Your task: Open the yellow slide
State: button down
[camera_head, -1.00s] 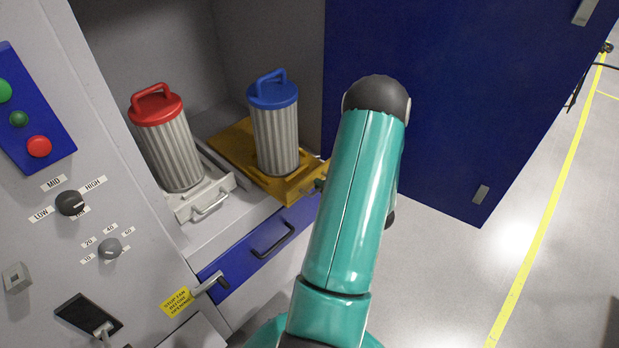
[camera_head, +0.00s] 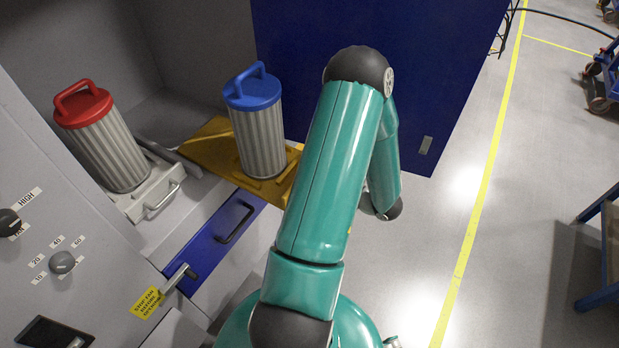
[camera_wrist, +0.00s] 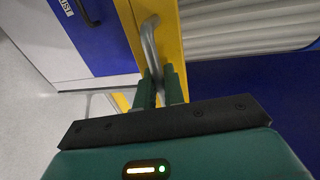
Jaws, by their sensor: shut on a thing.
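The yellow slide (camera_head: 207,148) is in the cabinet recess and carries a ribbed filter with a blue cap (camera_head: 258,130). It reaches out past the blue drawer front below; my arm hides its front end. In the wrist view, the yellow slide's front (camera_wrist: 174,40) has a grey bar handle (camera_wrist: 148,42). My gripper (camera_wrist: 161,82) is shut on this handle, its fingers on either side of the bar. The head view does not show my gripper, hidden by my arm.
A white slide (camera_head: 140,203) with a red-capped filter (camera_head: 102,140) stands to the left. A blue drawer (camera_head: 212,240) with a black handle is below. A large blue panel (camera_head: 375,45) stands behind my arm.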

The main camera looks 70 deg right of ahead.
jog(key=shift+s, duration=0.35)
jog(key=c, duration=1.6)
grip_release()
jog(key=shift+c, duration=0.2)
jog(key=v, duration=1.3)
jog(key=shift+s+r, duration=0.15)
jog(key=shift+s, duration=0.25)
jog(key=shift+w, duration=0.1)
